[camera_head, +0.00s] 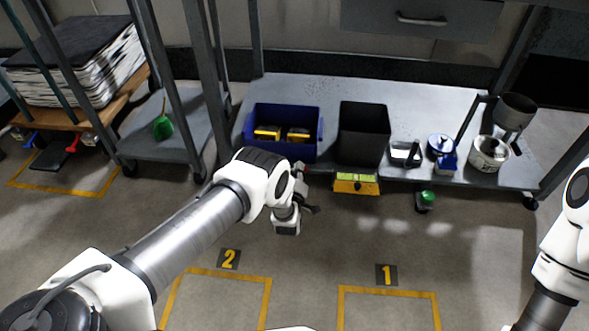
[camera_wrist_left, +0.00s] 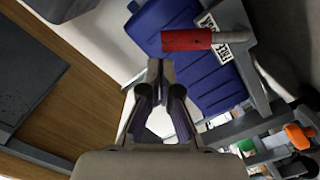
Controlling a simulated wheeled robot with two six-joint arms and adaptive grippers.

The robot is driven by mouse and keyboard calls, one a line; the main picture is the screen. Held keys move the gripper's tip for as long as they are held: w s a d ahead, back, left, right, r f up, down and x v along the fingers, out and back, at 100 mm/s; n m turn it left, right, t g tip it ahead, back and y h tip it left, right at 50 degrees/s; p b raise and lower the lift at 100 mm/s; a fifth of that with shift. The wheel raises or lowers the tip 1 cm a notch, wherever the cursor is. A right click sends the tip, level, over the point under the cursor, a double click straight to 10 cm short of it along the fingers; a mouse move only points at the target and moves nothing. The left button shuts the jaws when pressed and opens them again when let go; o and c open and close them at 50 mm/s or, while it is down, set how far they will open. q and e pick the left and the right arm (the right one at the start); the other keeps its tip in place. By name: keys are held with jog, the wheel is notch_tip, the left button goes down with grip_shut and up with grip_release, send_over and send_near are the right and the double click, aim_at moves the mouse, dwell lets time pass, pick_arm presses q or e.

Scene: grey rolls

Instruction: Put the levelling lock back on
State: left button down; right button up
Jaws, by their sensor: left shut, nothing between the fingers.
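My left gripper (camera_head: 311,209) hangs above the floor, left of a yellow item with a green strip (camera_head: 356,184) at the front edge of the grey shelf. In the left wrist view my gripper (camera_wrist_left: 156,66) is shut and empty, its tips together. Beyond the tips in that view a red cylindrical grip (camera_wrist_left: 187,40) on a grey bar crosses a ribbed blue part (camera_wrist_left: 190,65), apart from my fingers. I cannot tell for sure which thing is the levelling lock. Of my right arm only links show at the right edge.
The shelf (camera_head: 320,92) holds a blue bin (camera_head: 257,148) with yellow items, a black bin (camera_head: 363,133) and pots. A green object (camera_head: 425,201) is near its front edge. Marked floor squares 2 (camera_head: 229,270) and 1 (camera_head: 386,291) look empty where visible.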

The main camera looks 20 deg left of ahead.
pick_arm(q)
jog(key=shift+w+d+f, duration=0.1)
jog(key=shift+d+f, duration=0.05)
jog(key=shift+d, duration=0.25)
pick_arm(e)
jog(key=shift+f, duration=0.15)
pick_arm(q)
jog(key=shift+d, duration=0.1)
